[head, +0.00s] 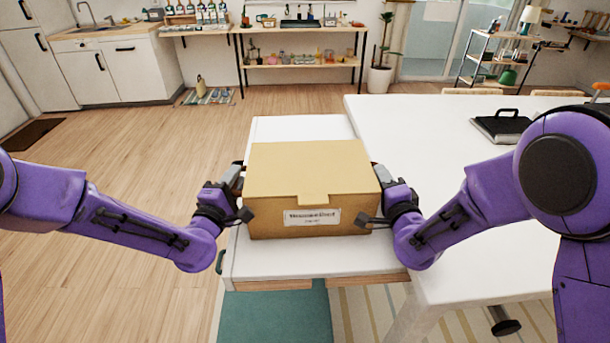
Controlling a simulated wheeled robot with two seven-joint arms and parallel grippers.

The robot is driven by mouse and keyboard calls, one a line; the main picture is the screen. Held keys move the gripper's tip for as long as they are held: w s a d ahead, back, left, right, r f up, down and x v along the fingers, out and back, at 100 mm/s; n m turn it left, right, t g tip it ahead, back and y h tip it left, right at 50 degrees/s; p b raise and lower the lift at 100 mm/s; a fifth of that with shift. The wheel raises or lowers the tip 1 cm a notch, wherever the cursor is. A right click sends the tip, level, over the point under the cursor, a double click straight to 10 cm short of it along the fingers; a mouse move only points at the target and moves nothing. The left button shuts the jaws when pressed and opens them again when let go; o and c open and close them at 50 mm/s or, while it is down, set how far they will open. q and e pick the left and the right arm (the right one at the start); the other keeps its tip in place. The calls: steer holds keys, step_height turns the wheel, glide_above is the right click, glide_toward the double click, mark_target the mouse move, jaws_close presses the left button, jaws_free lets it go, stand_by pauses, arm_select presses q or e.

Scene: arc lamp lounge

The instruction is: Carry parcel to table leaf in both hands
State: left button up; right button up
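The parcel is a closed tan cardboard box (310,170) with a white label on its front. It is level, over the narrow white surface (300,128) beside the large white table (440,130); I cannot tell whether it rests on it or hangs just above. My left gripper (240,192) is at the box's left side and my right gripper (371,195) at its right side. Both have their fingers spread apart, one near the front corner and one further back. Contact with the box sides is hard to make out.
A black case (502,126) lies on the large table at the right. A teal mat (275,315) is on the floor in front. A shelf bench (300,68) and a potted plant (380,78) stand at the back.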

arm_select(q)
steer(key=shift+o, duration=1.2)
steer(key=shift+r, duration=0.1)
arm_select(e)
steer(key=shift+o, duration=1.1)
steer(key=shift+r, duration=0.1)
arm_select(q)
steer(key=shift+s+r, duration=0.1)
arm_select(e)
steer(key=shift+s, duration=0.1)
steer(key=s, duration=0.4)
steer(key=s+d, duration=0.1)
steer(key=s, duration=0.7)
steer(key=shift+d+r, duration=0.15)
steer(key=shift+d, duration=0.2)
arm_select(q)
steer(key=v, duration=1.2)
steer(key=shift+s+a, duration=0.1)
arm_select(e)
steer(key=shift+a, duration=0.1)
